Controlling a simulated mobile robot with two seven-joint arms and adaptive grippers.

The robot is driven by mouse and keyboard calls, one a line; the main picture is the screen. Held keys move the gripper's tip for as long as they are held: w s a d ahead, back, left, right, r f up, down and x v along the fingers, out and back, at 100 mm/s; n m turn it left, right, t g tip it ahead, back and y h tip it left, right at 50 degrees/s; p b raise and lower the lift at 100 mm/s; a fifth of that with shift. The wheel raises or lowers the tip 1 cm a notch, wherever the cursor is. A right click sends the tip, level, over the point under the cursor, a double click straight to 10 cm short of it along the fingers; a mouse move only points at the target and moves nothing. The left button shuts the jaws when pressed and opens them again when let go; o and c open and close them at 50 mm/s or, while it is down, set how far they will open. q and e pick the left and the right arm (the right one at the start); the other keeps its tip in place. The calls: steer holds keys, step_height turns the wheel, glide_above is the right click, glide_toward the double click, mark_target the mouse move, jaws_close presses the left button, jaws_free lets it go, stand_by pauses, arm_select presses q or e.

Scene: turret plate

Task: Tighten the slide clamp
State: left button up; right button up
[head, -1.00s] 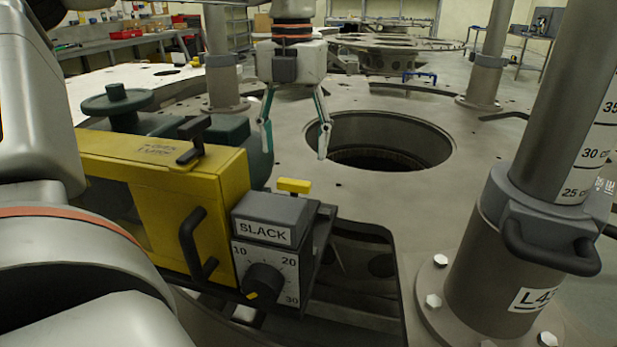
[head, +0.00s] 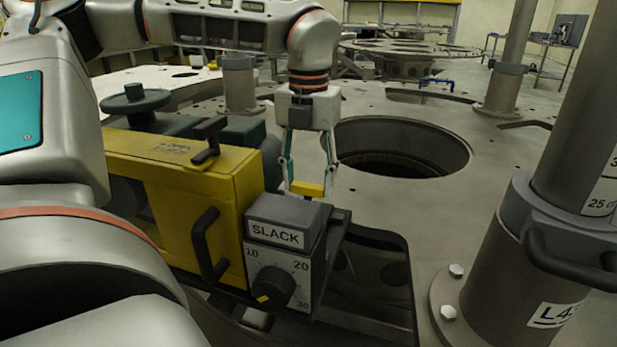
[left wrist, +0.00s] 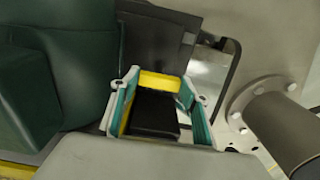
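A grey box marked SLACK (head: 276,234) sits at the end of the yellow housing (head: 215,190), above a dial with a black knob. I take it for the slide clamp's sign. A small yellow bar (head: 306,189) stands just behind it. My left gripper (head: 309,184) points down with its fingers on either side of this bar. In the left wrist view the yellow bar (left wrist: 160,82) lies between the fingertips, above a black block (left wrist: 154,112). The fingers look apart, close to the bar's ends; contact is not clear. My right gripper is not in view.
A round hole (head: 400,148) opens in the plate behind and right of the gripper. A thick post with a handled collar (head: 560,225) stands at the right. A black handle (head: 207,245) sticks out of the housing. A green handwheel (head: 135,102) is at the left.

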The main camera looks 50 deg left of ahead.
arm_select(q)
steer(key=shift+m, duration=0.3)
steer(key=m, duration=0.3)
steer(key=shift+b, duration=0.4)
steer(key=m, duration=0.5)
steer(key=shift+d, duration=0.15)
steer(key=m, duration=0.4)
steer(key=shift+r+m, duration=0.1)
steer(key=shift+m, duration=0.2)
steer(key=m, duration=0.4)
steer(key=shift+d+m, duration=0.1)
steer(key=shift+m, duration=0.2)
steer(key=o, duration=1.1)
